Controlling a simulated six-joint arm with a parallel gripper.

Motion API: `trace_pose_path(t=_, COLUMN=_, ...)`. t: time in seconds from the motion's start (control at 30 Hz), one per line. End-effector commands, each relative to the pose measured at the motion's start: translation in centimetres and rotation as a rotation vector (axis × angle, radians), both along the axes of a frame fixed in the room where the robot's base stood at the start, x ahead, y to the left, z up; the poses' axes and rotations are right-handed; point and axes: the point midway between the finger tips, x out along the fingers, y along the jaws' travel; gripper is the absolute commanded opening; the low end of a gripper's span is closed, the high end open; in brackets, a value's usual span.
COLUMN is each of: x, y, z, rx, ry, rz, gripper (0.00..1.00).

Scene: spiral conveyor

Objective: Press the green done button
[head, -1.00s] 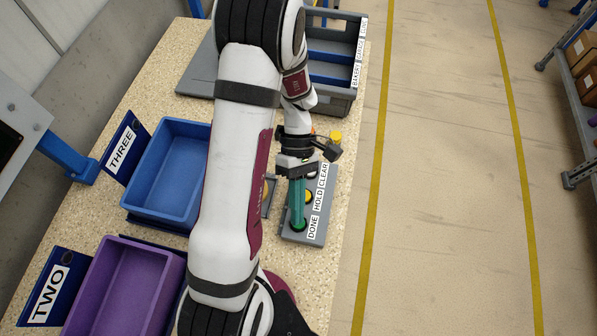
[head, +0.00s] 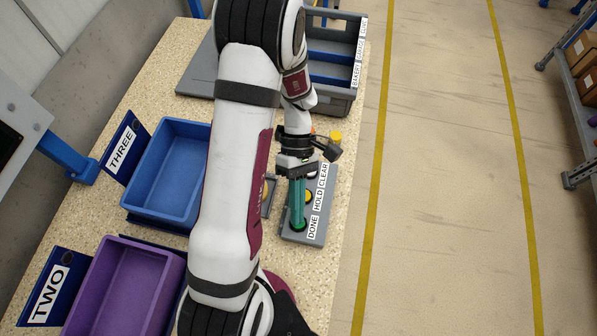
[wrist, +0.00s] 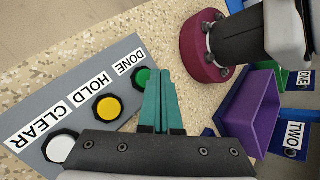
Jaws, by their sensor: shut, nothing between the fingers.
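The button panel (head: 317,237) is a grey plate on the speckled table, with labels DONE, HOLD and CLEAR. In the wrist view the green done button (wrist: 146,77) shows beside the fingertips, partly covered by them. The yellow hold button (wrist: 107,107) and white clear button (wrist: 61,149) lie along the same plate. My gripper (head: 298,229) has teal fingers, shut with nothing between them. It points down at the DONE end of the panel; it also shows in the wrist view (wrist: 156,74). I cannot tell whether the tips touch the green button.
A blue bin (head: 163,207) marked THREE and a purple bin (head: 112,290) marked TWO stand left of my arm. A grey divided tray (head: 340,101) stands at the back of the table. Open floor lies to the right.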

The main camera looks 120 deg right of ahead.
Motion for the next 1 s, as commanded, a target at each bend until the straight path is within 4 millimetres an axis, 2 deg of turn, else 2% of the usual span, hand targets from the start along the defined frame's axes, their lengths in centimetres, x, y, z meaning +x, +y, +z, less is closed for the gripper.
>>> trace_pose_path(t=1.0, x=0.00, y=0.01, z=-0.87, rx=0.000, ry=0.000, rz=0.000, gripper=0.00)
